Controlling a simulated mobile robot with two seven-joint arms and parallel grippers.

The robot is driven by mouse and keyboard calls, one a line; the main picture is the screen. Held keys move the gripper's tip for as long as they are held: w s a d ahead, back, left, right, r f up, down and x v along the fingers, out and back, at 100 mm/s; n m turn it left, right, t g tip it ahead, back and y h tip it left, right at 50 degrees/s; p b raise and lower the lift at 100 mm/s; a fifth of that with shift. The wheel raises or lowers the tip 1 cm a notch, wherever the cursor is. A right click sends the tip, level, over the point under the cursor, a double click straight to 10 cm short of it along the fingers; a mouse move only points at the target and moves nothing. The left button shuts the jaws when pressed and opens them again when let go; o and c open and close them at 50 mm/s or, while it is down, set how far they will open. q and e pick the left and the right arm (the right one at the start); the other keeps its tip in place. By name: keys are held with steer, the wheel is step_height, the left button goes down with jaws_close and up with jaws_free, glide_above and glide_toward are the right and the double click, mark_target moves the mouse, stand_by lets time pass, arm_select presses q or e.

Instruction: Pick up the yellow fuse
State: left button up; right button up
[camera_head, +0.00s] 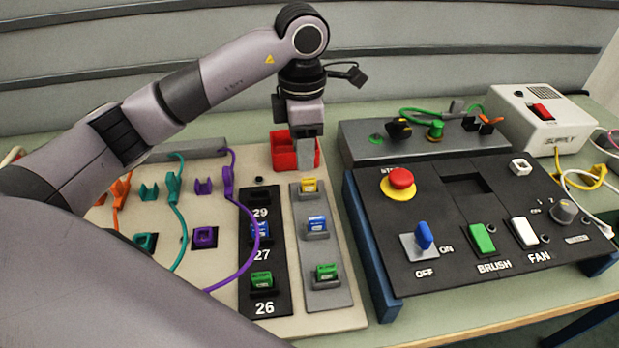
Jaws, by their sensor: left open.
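The yellow fuse (309,185) sits in the top slot of the grey strip on the beige board. My left gripper (306,158) points down just above and behind it, in front of the red bin, and is open. I see no fuse between its fingers, and the finger gap is hard to make out. The fuse appears apart from the fingertips. My right gripper is not in view.
A red bin (284,152) stands behind the fuse. Blue (317,223) and green (327,272) fuses sit below it in the same strip. A black numbered strip (259,203) lies left, with purple and teal cables beyond. A control panel (453,262) stands right.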

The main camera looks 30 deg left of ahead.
mark_target(309, 179)
arm_select(q)
steer(key=shift+w+d+f+p, duration=0.1)
steer(key=shift+d+f+p, duration=0.1)
steer(key=shift+f, duration=0.85)
steer(key=shift+s+d+f+p, duration=0.1)
steer(key=shift+d+f+p, duration=0.05)
steer(key=shift+f, duration=0.85)
steer(key=shift+w+d+f+p, duration=0.1)
steer(key=shift+d+f+p, duration=0.1)
steer(key=shift+f, duration=0.85)
steer(key=shift+c, duration=0.3)
jaws_close()
